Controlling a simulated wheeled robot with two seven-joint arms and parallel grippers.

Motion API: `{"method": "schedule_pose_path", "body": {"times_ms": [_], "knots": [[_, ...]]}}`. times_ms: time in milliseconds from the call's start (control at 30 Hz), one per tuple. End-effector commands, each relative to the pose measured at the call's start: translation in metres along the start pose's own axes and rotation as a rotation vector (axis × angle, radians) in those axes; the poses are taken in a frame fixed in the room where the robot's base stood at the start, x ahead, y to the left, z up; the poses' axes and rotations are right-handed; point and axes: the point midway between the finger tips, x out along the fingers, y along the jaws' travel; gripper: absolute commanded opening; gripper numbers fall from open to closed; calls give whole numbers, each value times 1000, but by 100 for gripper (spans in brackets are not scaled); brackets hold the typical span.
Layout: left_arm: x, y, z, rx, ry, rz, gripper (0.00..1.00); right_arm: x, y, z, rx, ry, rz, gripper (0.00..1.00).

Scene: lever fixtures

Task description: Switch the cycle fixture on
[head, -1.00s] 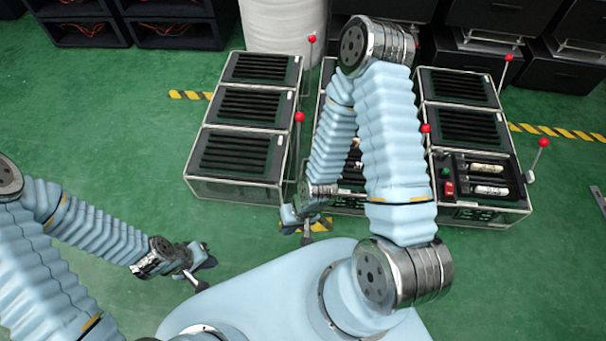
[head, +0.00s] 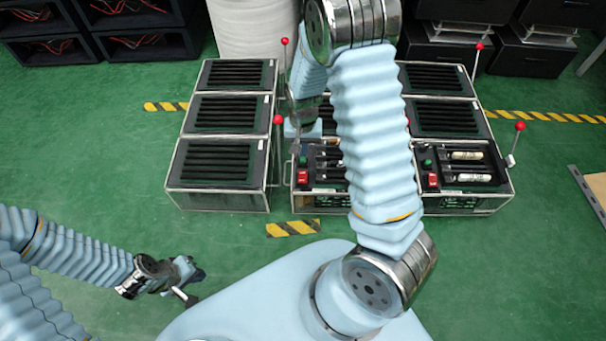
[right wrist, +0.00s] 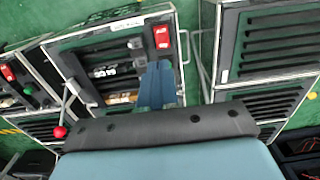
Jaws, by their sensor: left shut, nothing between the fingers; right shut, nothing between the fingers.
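Lever fixtures stand in three columns; no label is legible, so I cannot tell which is the cycle fixture. The front middle fixture (head: 320,199) has a red switch (head: 302,178) and is partly hidden by my right arm. The front right fixture (head: 465,190) has a red switch (head: 433,180) and a red-knobbed lever (head: 519,126) at its right. Another red-knobbed lever (head: 277,119) stands between the left and middle columns. My right gripper (right wrist: 157,85) is shut and empty over a fixture panel with a red switch (right wrist: 161,37). My left gripper (head: 190,286) is shut, away from the fixtures.
The left column (head: 216,161) has slatted tops. Red-knobbed levers also stand at the back (head: 284,41) and back right (head: 479,47). A white drum (head: 253,30) and dark racks are behind. Green floor is open at front left.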

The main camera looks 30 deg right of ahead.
Motion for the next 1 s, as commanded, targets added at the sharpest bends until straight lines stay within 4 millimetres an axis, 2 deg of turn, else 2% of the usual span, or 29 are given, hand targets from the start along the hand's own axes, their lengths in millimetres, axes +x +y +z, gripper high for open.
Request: {"method": "schedule_pose_path", "body": {"times_ms": [133,233,700,833,1000], "knots": [[1,0,0,0,0,0,0,4,0,1,-1,-2,0,0],[3,-2,0,-1,1,-1,0,15,0,1,-1,-4,2,0],[13,-10,-2,-6,7,-6,0,110,0,2,-2,-4,1,0],[15,-11,-3,-7,8,-7,0,128,0,2,-2,-3,1,0],[15,-11,-3,-8,9,-8,0,139,0,1,-2,-2,-1,0]]}}
